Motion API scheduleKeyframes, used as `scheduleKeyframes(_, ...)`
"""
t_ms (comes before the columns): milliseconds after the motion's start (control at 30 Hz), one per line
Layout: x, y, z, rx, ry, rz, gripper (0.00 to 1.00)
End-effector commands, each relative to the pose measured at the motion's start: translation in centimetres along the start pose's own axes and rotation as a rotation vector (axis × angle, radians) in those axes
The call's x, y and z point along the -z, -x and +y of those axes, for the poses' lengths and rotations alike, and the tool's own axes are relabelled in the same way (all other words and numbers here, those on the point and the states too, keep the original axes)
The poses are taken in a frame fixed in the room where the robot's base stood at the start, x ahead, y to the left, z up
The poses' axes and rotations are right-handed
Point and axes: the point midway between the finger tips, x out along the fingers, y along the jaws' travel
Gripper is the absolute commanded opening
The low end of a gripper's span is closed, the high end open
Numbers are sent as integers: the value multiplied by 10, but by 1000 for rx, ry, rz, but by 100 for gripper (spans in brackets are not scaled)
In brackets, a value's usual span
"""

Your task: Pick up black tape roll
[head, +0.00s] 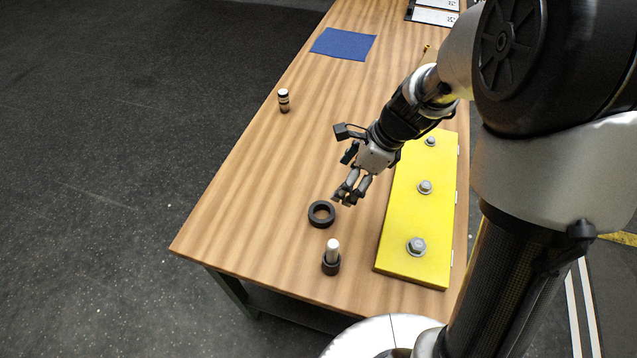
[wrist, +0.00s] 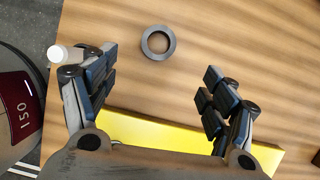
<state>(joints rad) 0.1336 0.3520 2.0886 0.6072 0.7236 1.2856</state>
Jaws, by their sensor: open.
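The black tape roll (head: 312,215) lies flat on the wooden table, near its front end in the head view. In the wrist view the roll (wrist: 147,42) lies past the fingertips, about midway between them. My gripper (head: 350,198) is above the table, just up and to the right of the roll in the head view. In the wrist view my gripper (wrist: 158,85) has its fingers spread wide with nothing between them. The ring's hole shows bare wood.
A white-topped dark bottle (head: 332,257) stands close to the roll. A yellow plate with several bolts (head: 405,225) lies to the right. Another small bottle (head: 284,101) and a blue cloth (head: 343,44) are farther back. The table (head: 240,200) is clear left of the roll.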

Motion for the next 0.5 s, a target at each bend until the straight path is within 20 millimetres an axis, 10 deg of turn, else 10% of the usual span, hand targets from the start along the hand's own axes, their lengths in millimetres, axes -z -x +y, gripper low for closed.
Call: scheduleKeyframes(500,2,-106,1,-2,5,2,78)
